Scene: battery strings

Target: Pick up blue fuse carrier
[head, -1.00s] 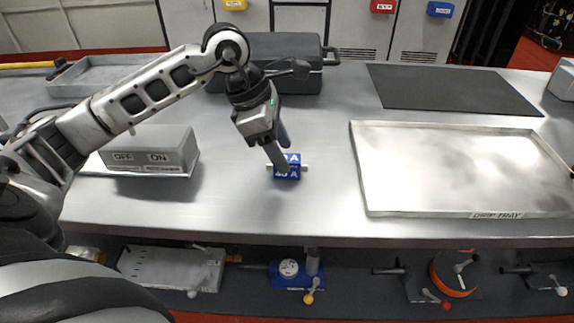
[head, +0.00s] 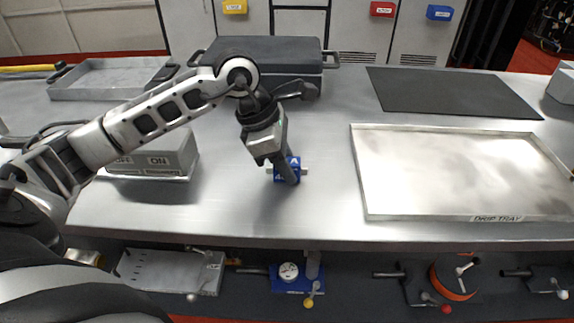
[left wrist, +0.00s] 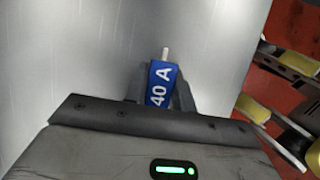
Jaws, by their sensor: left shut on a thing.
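The blue fuse carrier (head: 293,163) has white lettering and pale metal ends. It is on or just above the steel bench, left of the drip tray; I cannot tell whether it touches the bench. My left gripper (head: 288,168) is shut on it, with a dark finger across its front in the head view. In the left wrist view the carrier (left wrist: 161,84) reads "40 A" and sits between the two fingers (left wrist: 160,92), one pale end sticking out beyond them. My right gripper is not in view.
The drip tray (head: 364,190) lies to the right, with a dark mat (head: 450,92) behind it. A grey OFF/ON box (head: 170,158) stands to the left. A dark case (head: 262,62) stands behind. Valves and fittings (head: 312,275) are on a shelf below the bench.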

